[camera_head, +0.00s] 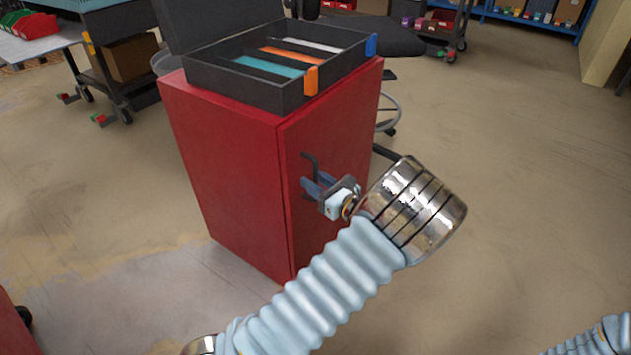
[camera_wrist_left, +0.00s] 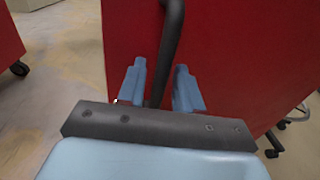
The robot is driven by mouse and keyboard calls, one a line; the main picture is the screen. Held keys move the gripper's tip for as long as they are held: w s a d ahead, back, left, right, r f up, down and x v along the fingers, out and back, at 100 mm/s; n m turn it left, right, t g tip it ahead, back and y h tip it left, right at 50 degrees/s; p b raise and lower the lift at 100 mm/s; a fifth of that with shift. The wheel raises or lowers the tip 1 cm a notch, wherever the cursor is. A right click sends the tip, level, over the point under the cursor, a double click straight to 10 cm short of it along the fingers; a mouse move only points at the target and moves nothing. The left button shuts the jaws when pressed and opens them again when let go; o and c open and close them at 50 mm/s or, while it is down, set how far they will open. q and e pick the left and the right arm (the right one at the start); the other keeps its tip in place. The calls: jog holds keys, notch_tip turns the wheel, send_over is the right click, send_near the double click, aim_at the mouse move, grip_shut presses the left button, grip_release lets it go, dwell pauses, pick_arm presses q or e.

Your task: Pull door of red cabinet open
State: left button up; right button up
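The red cabinet (camera_head: 225,160) stands in the middle of the head view, and its door (camera_head: 330,225) is the face on the right. The door looks closed, flush with the cabinet side. A dark bar handle (camera_head: 311,162) sits on the door. My left gripper (camera_head: 312,187) is at the handle. In the left wrist view the handle (camera_wrist_left: 171,45) runs down between the two blue fingers (camera_wrist_left: 160,88), with a gap visible on its right side. The fingers are apart. The handle's lower end is hidden behind the gripper. My right gripper is not in view.
An open black case (camera_head: 260,92) with coloured strips and an orange latch rests on the cabinet top. A dark chair (camera_head: 385,40) stands behind it. A wheeled cart (camera_head: 105,75) is at the back left. The floor (camera_head: 520,190) to the right is clear.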

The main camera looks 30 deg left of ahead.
pick_arm(q)
grip_shut()
dwell(0.4)
